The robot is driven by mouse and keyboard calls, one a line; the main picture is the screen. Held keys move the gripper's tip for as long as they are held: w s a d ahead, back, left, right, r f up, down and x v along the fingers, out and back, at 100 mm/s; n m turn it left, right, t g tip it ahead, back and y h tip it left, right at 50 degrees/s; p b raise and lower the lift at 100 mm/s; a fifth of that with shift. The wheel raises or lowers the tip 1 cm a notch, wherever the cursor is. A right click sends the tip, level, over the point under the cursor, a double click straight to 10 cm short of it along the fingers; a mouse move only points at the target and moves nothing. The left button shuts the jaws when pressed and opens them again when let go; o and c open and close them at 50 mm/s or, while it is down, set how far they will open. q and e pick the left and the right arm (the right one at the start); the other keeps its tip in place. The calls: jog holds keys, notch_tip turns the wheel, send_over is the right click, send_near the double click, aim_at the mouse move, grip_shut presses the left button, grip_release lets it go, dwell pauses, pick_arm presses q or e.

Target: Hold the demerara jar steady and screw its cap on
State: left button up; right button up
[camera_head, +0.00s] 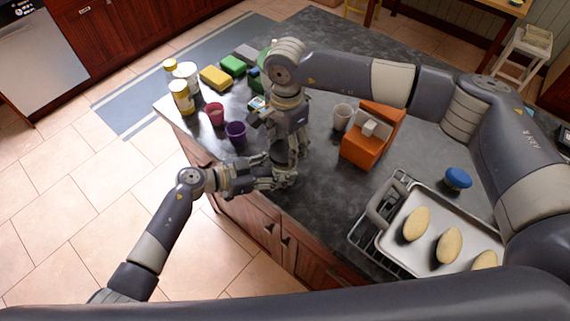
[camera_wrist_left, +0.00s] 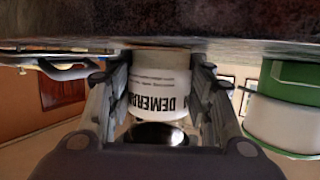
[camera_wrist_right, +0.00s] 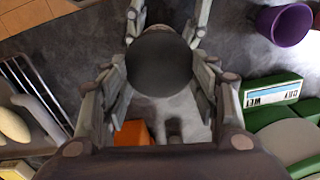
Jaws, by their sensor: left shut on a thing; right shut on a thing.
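The demerara jar (camera_wrist_left: 160,88), white with dark lettering, is between the fingers of my left gripper (camera_wrist_left: 158,105) in the left wrist view. That view is upside down, with the counter at the top. A dark round cap (camera_wrist_left: 155,133) shows at the jar's top end. In the right wrist view the cap (camera_wrist_right: 158,65) is a dark disc between the fingers of my right gripper (camera_wrist_right: 165,72), which is shut on it from above. In the head view my left gripper (camera_head: 280,180) and right gripper (camera_head: 284,160) meet near the counter edge and hide the jar. Thread engagement cannot be seen.
A purple cup (camera_head: 236,132) and a red cup (camera_head: 215,113) stand left of the grippers. A tray (camera_head: 395,243) with oval loaves lies at the front right, near a blue-topped item (camera_head: 457,178).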

jog(key=m, duration=0.6)
jog(key=shift+w+a, duration=0.1)
jog(key=shift+w, duration=0.05)
jog(key=m, duration=0.6)
jog(key=shift+w, duration=0.2)
jog(key=shift+r, duration=0.1)
jog(key=o, duration=1.1)
